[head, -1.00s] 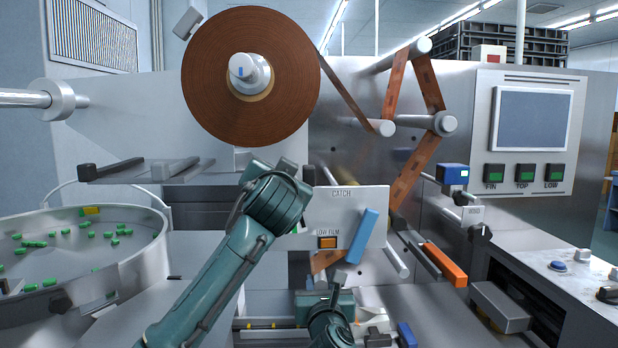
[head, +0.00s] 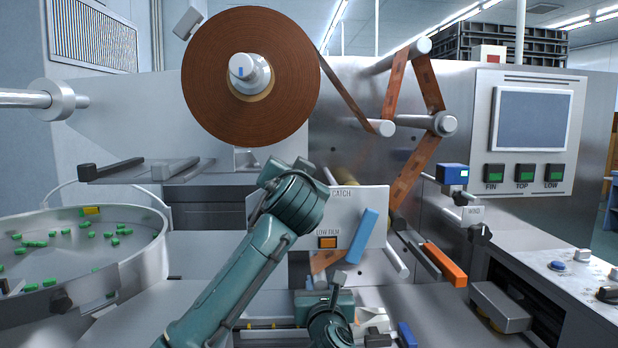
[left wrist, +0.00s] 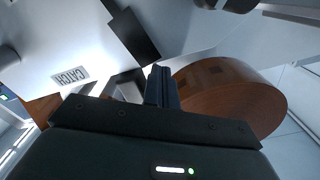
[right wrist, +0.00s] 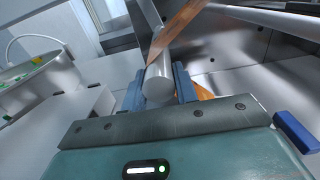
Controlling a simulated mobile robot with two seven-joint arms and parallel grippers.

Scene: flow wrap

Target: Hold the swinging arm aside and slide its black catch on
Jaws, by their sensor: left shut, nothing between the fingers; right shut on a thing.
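The plate marked CATCH (head: 375,199) stands in the middle of the machine; its label also shows in the left wrist view (left wrist: 69,76). A black block (left wrist: 130,35), which looks like the catch, sits on this plate. My left gripper (left wrist: 160,85) is shut and empty just beside the block; I cannot tell whether they touch. In the head view my left arm hides the gripper and the block. My right gripper (right wrist: 158,88) is shut on a grey roller (right wrist: 158,80), apparently the swinging arm's end, low in front of the plate. Brown film passes behind the roller.
A large brown film roll (head: 212,85) hangs above my left arm. An orange-ended bar (head: 446,266) juts out to the right. A bowl of green pieces (head: 140,250) stands at left.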

